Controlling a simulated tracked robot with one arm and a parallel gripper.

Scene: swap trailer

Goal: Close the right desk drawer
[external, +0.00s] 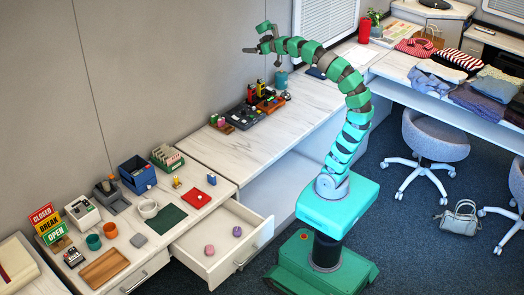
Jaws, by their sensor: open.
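The right desk drawer (222,233) is pulled out of the white desk (196,232) at the lower middle, and its inside shows. A pink round item (209,250) and a purple item (237,231) lie in it. The drawer's handle (250,258) is on its front panel. My gripper (256,39) is high at the upper middle, in front of the wall, with its fingers apart and empty. It is well above and away from the drawer and touches nothing that I can see.
The left drawer (139,279) looks shut. The desk top holds a blue box (137,174), a green mat (166,219), a wooden tray (104,268) and other small items. A longer counter (265,135) stands behind. A grey chair (436,137) and a bag (459,220) are at right.

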